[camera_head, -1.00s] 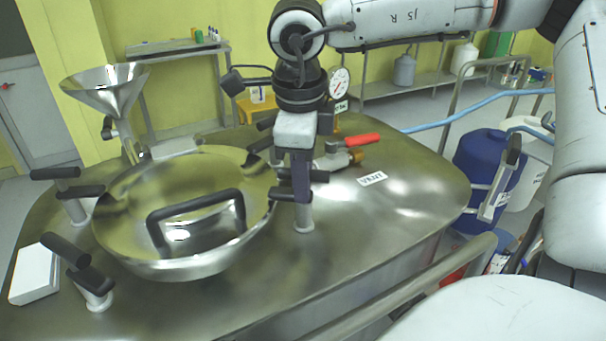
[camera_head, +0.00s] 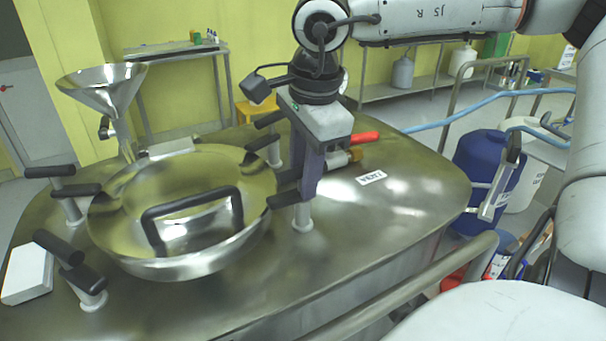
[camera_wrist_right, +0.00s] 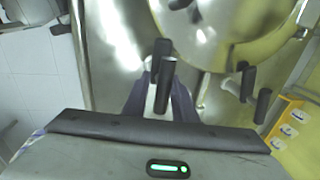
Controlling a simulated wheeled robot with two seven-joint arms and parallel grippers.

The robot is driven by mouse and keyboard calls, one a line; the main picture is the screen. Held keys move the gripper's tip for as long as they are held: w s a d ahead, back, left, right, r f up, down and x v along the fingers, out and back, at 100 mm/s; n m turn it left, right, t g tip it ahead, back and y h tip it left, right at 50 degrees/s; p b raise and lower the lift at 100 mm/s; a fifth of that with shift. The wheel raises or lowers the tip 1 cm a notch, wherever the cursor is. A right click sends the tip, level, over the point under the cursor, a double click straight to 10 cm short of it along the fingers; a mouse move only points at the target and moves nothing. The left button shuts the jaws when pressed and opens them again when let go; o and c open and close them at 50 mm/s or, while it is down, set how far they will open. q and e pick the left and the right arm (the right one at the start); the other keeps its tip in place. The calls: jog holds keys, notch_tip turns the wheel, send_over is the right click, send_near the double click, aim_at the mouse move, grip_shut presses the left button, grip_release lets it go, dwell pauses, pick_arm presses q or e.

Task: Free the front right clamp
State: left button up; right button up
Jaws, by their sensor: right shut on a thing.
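The front right clamp (camera_head: 303,217) stands beside the right side of the round steel lid (camera_head: 130,240), with a light post and black parts. One black arm (camera_head: 284,199) reaches left to the lid's rim; whether it touches cannot be told. My right gripper (camera_head: 305,185) comes down over the clamp, its dark fingers hiding part of it. In the right wrist view, the black clamp handle (camera_wrist_right: 165,75) stands between the fingers (camera_wrist_right: 160,105), and the gripper is shut on it. My left gripper is not in view.
Other clamps stand at the lid's front left (camera_head: 85,280), back left (camera_head: 68,190) and back right (camera_head: 268,145). A steel funnel (camera_head: 103,88), a red-handled valve (camera_head: 364,138) and a white box (camera_head: 27,273) are nearby. A rail (camera_head: 420,285) runs along the right front.

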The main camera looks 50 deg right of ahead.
jog(key=n, duration=0.3)
jog(key=n+y, duration=0.1)
jog(key=shift+w+d+r+n+p, duration=0.15)
jog(key=shift+w+r+n+p, duration=0.15)
jog(key=shift+r+p, duration=0.1)
jog(key=n+p, duration=0.1)
jog(key=n, duration=0.2)
jog(key=shift+y, duration=0.3)
jog(key=shift+f+n+p, duration=0.1)
jog(key=shift+n+p, duration=0.2)
jog(key=shift+n, duration=1.1)
jog(key=shift+y, duration=0.3)
jog(key=o, duration=0.9)
jog(key=shift+c, duration=0.2)
jog(key=shift+o, duration=0.2)
jog(key=shift+f, duration=0.15)
jog(key=shift+s, duration=0.1)
